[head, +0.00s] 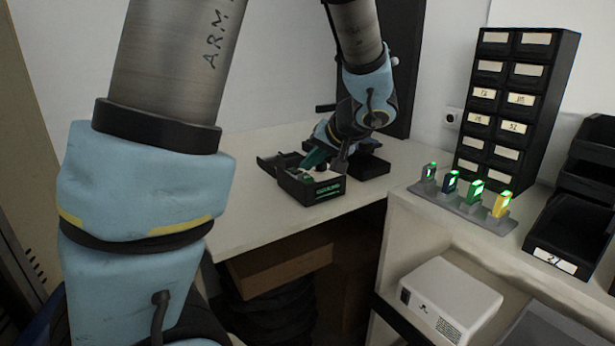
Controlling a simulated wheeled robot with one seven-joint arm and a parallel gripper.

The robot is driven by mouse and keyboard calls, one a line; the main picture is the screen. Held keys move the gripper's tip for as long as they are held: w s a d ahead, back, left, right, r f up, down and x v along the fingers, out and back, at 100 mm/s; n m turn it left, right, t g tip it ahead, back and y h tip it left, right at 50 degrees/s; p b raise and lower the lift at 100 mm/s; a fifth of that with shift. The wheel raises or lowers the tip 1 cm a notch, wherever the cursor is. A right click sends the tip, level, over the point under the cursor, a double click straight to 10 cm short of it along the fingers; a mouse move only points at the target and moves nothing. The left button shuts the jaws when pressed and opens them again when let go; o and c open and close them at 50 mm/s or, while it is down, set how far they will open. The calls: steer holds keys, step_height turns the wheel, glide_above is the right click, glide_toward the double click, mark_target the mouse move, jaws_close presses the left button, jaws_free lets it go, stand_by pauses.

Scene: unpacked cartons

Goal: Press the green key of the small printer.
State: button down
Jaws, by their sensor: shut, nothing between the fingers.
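A small black device, likely the small printer (298,187), sits on the pale table with its front towards the camera. Green lit markings (328,191) show on its front, and a teal part stands up at its top. I cannot make out a separate green key at this size. My gripper (341,164) is shut and empty, pointing down at the right side of the device's top. I cannot tell whether it touches. My arm and wrist hide part of the area behind the device.
Black trays (368,168) lie behind the device. On the right counter stand a charger rack (462,207) with several lit units, a black drawer cabinet (513,105) and black bins (568,240). A white boxy machine (450,298) sits lower. The table's left part is clear.

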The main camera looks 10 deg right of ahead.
mark_target(310, 184)
step_height(310, 184, up, 5)
steer(key=shift+p, duration=1.25)
steer(key=s+a+f+g+h, duration=0.1)
steer(key=s+a+f+g, duration=0.1)
steer(key=s+a+f, duration=0.1)
steer(key=s+a+f+n+g+h, duration=0.1)
steer(key=s+a+f+g+h, duration=0.1)
steer(key=s+a, duration=0.3)
steer(key=s+a+f+g+h, duration=0.1)
steer(key=s+a+f, duration=0.3)
steer(key=a, duration=0.4)
steer(key=shift+f+n+g+h, duration=0.3)
steer(key=shift+f+g, duration=0.25)
steer(key=shift+g, duration=0.15)
steer(key=shift+s+a+f, duration=0.15)
steer(key=shift+s+a, duration=0.25)
